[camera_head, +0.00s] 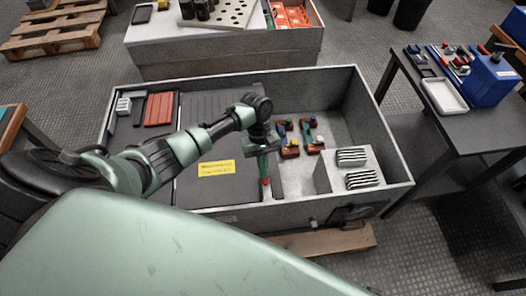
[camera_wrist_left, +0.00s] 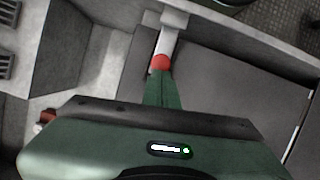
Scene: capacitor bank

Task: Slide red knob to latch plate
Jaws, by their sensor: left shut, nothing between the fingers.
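The red knob (camera_head: 265,181) is small and sits at the right edge of the dark panel in the grey cabinet. It also shows in the left wrist view (camera_wrist_left: 160,62), on a pale metal strip leading to a light grey plate (camera_wrist_left: 174,19), which may be the latch plate. My left gripper (camera_head: 264,174) points down with its fingers shut and empty. Its fingertips are right at the knob and hide part of it; I cannot tell whether they touch. My right gripper is in neither view.
The cabinet's grey front wall (camera_head: 310,210) rises beside the knob. Several red and blue parts (camera_head: 290,151) and a white block with striped pieces (camera_head: 350,157) lie to the right. A yellow label (camera_head: 216,168) is on the panel. A dark table (camera_head: 440,130) stands further right.

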